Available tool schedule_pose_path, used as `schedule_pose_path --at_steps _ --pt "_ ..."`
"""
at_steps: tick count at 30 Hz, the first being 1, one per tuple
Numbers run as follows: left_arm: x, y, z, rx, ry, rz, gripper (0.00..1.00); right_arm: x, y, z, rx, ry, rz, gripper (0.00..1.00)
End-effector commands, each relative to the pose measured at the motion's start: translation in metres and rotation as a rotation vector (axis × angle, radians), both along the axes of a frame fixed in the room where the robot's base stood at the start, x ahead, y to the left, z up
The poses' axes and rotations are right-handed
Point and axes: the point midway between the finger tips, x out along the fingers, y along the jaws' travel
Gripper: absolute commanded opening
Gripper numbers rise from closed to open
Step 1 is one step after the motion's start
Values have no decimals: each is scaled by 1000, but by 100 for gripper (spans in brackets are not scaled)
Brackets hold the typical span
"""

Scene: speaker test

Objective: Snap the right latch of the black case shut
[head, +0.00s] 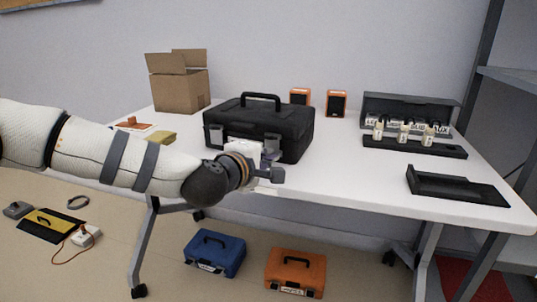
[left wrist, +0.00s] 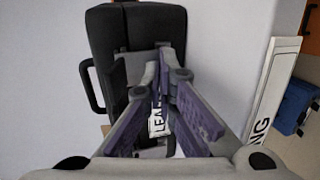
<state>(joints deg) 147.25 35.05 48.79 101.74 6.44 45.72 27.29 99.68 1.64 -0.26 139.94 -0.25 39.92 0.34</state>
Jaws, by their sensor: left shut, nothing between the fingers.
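The closed black case (head: 290,122) stands on the white table with its handle up. Its left latch (head: 216,138) and right latch (head: 272,146) are grey pieces on the front face. My left gripper (head: 270,168) is in front of the case, close to the right latch, and partly covers the front. In the left wrist view the case (left wrist: 140,25) lies beyond my shut, empty fingers (left wrist: 171,78); a grey latch (left wrist: 138,68) shows beside and behind the fingertips. Contact and whether the latch is snapped cannot be told. My right gripper is not in view.
The table (head: 350,185) also holds a cardboard box (head: 180,90), two orange speakers (head: 336,103), a black tray of small bottles (head: 415,147) and an empty black tray (head: 455,187). Blue (head: 215,253) and orange (head: 295,272) cases lie on the floor.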

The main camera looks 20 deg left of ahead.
Motion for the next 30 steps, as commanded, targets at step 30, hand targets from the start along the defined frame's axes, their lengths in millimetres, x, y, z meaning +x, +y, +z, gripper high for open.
schedule_pose_path --at_steps 30 --pt "-70 11 0 0 0 0 0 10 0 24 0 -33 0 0"
